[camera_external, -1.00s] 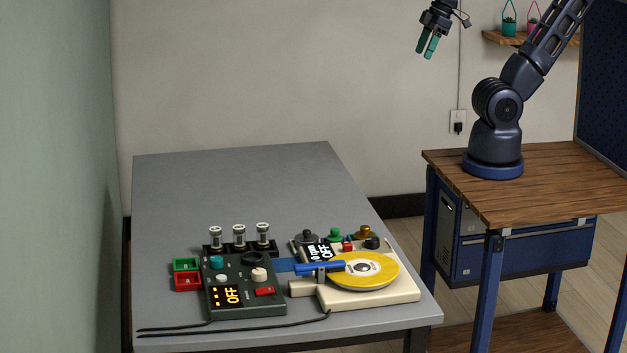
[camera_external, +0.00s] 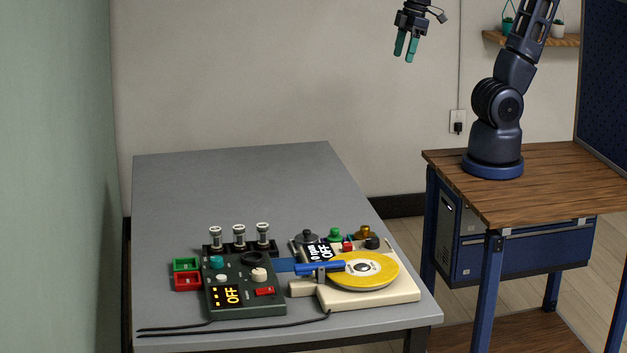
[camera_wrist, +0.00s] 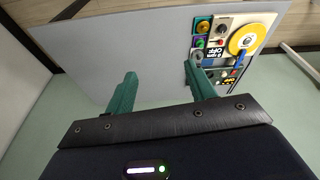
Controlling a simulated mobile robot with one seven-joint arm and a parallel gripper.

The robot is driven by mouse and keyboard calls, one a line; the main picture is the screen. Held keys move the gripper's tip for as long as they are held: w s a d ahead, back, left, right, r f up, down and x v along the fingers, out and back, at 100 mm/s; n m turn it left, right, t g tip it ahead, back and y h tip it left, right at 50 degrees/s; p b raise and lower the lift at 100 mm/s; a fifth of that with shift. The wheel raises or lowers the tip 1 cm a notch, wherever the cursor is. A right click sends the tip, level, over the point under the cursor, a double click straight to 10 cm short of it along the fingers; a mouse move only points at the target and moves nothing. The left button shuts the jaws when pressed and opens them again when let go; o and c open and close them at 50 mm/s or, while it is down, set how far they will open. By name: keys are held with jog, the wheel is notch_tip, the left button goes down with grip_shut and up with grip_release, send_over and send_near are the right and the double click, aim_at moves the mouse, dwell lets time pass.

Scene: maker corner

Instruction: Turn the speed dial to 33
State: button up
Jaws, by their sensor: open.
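A cream turntable (camera_external: 405,293) with a yellow disc (camera_external: 343,279) stands at the front right of the grey table. Its tilted display (camera_external: 319,253) reads OFF, with an RPM line hard to read. A black knob (camera_external: 372,242) sits at its back corner; I cannot tell for certain that it is the speed dial, nor read any marks around it. The turntable also shows at the upper right of the wrist view (camera_wrist: 266,19). My gripper (camera_external: 405,58) is open and empty, high above and behind the table, far from the turntable. Its fingers (camera_wrist: 163,78) are spread in the wrist view.
A dark control box (camera_external: 250,311) with several knobs, a red switch and an OFF display stands left of the turntable. Green and red bins (camera_external: 186,282), bolt-like posts (camera_external: 239,238) and cables (camera_external: 270,322) are close by. The table's back half (camera_external: 240,180) is clear.

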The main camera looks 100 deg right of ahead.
jog(key=w+a+f+n+g, duration=0.2)
jog(key=w+a+f, duration=0.2)
jog(key=w+a, duration=0.45)
jog(key=n+g+h, duration=0.4)
jog(key=n, duration=0.1)
send_over(373, 239)
jog(key=w+a, duration=0.3)
notch_tip(373, 239, down, 26)
jog(key=x, duration=1)
jog(key=shift+a+f, duration=0.2)
jog(key=shift+f, duration=0.15)
jog(key=c, duration=1)
jog(key=shift+o, duration=0.2)
